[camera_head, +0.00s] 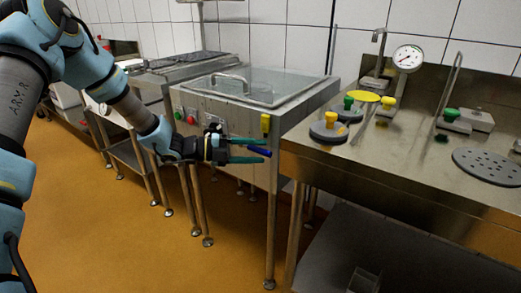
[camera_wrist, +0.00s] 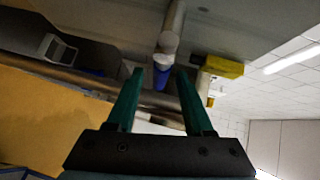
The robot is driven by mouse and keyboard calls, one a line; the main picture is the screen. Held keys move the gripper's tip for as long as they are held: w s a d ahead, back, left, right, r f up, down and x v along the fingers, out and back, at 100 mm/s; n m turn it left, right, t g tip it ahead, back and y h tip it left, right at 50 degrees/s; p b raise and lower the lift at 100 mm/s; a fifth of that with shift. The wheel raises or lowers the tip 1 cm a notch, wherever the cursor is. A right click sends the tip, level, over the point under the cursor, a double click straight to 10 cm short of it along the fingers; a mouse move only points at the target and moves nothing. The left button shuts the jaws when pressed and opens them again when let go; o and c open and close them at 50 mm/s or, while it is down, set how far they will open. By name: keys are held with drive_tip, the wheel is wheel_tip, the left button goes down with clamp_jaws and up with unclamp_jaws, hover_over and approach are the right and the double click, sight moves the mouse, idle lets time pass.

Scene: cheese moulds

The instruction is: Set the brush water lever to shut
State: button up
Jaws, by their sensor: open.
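A blue lever (camera_head: 259,152) is at the front right corner of the steel cabinet with the glass lid. It seems to be the water lever, but I can read no label for it. My gripper (camera_head: 268,152) is open, with its teal fingers reaching right across the cabinet front, around the blue lever. In the wrist view the blue lever (camera_wrist: 162,82) sits below a pale round pipe end, between the tips of my open gripper (camera_wrist: 160,73). I cannot tell whether a finger touches it.
A yellow part (camera_head: 265,123) sits just above the lever; it also shows in the wrist view (camera_wrist: 222,67), right of the fingers. The steel bench (camera_head: 400,165) with moulds and a gauge (camera_head: 408,58) stands close at right. Red and green buttons (camera_head: 184,115) are at left.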

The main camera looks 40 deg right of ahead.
drive_tip(key=shift+x, duration=0.85)
drive_tip(key=shift+c, duration=0.3)
clamp_jaws()
idle(0.5)
